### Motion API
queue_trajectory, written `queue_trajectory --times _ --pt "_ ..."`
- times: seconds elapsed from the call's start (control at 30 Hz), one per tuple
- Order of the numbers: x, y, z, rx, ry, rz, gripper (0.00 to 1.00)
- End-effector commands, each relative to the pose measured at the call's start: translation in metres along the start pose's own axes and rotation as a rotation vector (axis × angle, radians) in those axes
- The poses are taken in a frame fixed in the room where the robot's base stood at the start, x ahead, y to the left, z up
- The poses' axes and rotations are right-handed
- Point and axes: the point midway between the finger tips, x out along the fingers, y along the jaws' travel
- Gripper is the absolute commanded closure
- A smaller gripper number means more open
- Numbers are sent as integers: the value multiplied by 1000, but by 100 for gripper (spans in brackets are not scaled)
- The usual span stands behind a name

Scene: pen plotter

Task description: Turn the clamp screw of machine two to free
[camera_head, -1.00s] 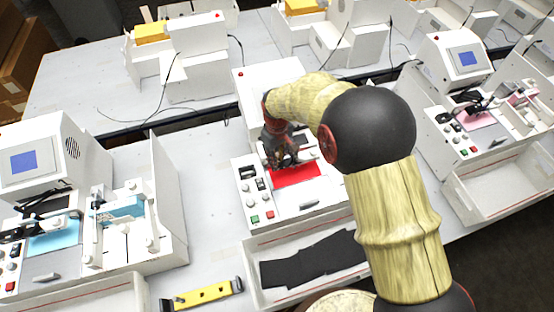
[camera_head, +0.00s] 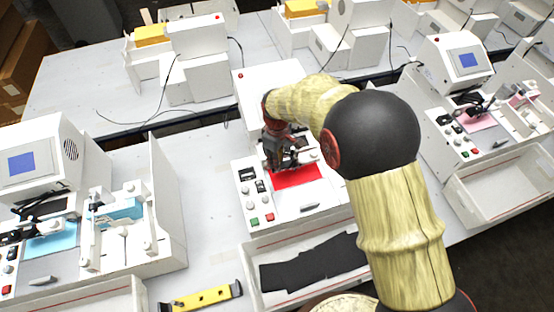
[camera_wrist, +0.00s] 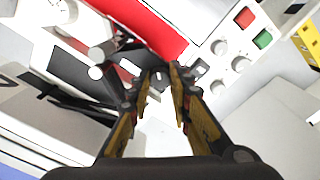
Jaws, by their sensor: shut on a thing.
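The middle machine (camera_head: 262,212) is a white plotter with a red sheet (camera_head: 297,177) on its bed. My gripper (camera_head: 278,165) is lowered over its pen carriage, at the back left of the sheet. In the wrist view, my gripper (camera_wrist: 159,72) has its two fingers drawn close around a small dark grey part (camera_wrist: 160,80) at the carriage, which seems to be the clamp screw. The fingers and the dark carriage hide most of it, so its turn angle cannot be told. The red sheet (camera_wrist: 155,28) lies just beyond the fingertips.
Buttons and knobs (camera_head: 254,205) line the machine's left side; the wrist view shows a red and a green button (camera_wrist: 263,39). A white bin with black sheets (camera_head: 305,262) stands in front. A yellow level (camera_head: 205,297) lies left of it. Similar plotters stand left and right.

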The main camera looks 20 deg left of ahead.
Motion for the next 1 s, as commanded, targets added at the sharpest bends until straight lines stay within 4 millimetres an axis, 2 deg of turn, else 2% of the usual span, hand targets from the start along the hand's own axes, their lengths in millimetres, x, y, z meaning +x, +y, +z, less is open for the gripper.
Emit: queue_trajectory --times 0.07,0.1,0.4,0.77,0.87,1.0 --pt "-1 0 -1 0 2 2 100" --pt "-1 0 -1 0 2 2 78" --pt "0 0 0 1 1 1 61" --pt "-5 0 0 1 1 1 61" --pt "-17 1 -1 1 3 3 61" --pt "-43 1 -1 1 3 3 61"
